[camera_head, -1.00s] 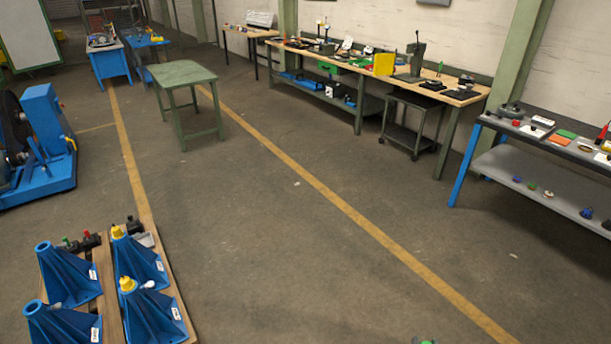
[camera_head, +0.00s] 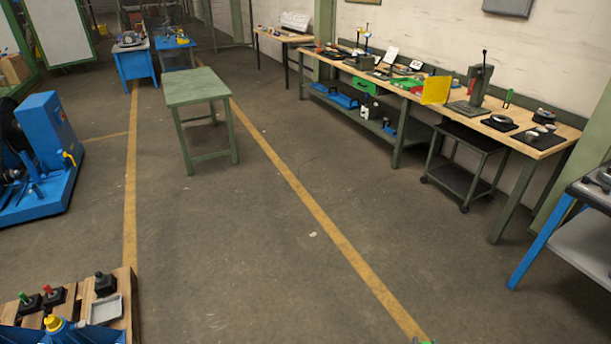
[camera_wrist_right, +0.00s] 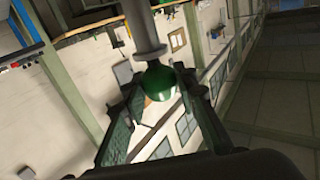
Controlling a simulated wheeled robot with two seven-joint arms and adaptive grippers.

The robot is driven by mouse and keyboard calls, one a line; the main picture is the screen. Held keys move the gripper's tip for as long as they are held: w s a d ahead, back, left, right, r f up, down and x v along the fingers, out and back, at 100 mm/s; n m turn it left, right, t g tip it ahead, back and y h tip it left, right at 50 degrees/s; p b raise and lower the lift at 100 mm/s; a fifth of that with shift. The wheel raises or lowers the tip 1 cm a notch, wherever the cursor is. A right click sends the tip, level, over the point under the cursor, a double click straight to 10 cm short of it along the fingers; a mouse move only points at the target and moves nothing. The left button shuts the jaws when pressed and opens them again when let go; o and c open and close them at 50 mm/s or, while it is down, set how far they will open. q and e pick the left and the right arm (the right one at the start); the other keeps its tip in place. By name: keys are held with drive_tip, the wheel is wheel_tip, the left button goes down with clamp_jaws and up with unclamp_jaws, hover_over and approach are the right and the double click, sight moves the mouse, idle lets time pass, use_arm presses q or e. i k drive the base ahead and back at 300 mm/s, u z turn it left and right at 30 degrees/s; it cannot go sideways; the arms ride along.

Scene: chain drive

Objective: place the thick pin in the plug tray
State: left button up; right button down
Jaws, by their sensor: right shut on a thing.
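My right gripper (camera_wrist_right: 160,92) shows in the right wrist view with its dark green fingers closed around a grey pin (camera_wrist_right: 148,38). The pin has a wide collar and a rounded green end between the fingers; its other end runs out of the top of the picture. I take it for the thick pin. In the head view only a small green bit (camera_head: 422,341) shows at the bottom edge, probably at my right gripper. A small grey tray (camera_head: 106,309) lies on a wooden pallet at the lower left; I cannot tell whether it is the plug tray. My left gripper is not in view.
The wooden pallet (camera_head: 128,290) carries black blocks with coloured knobs and a blue stand. A green table (camera_head: 197,85) stands in mid-floor. A long workbench (camera_head: 410,92) runs along the right wall, with a dark cart (camera_head: 468,165) beneath it. The floor between is clear.

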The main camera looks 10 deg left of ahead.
sight(107, 316)
drive_tip(key=u, duration=0.5)
drive_tip(key=i, duration=1.55)
drive_tip(key=u, duration=2.05)
drive_tip(key=i, duration=0.95)
drive_tip(key=u, duration=0.8)
drive_tip(key=i, duration=0.35)
drive_tip(key=u, duration=0.15)
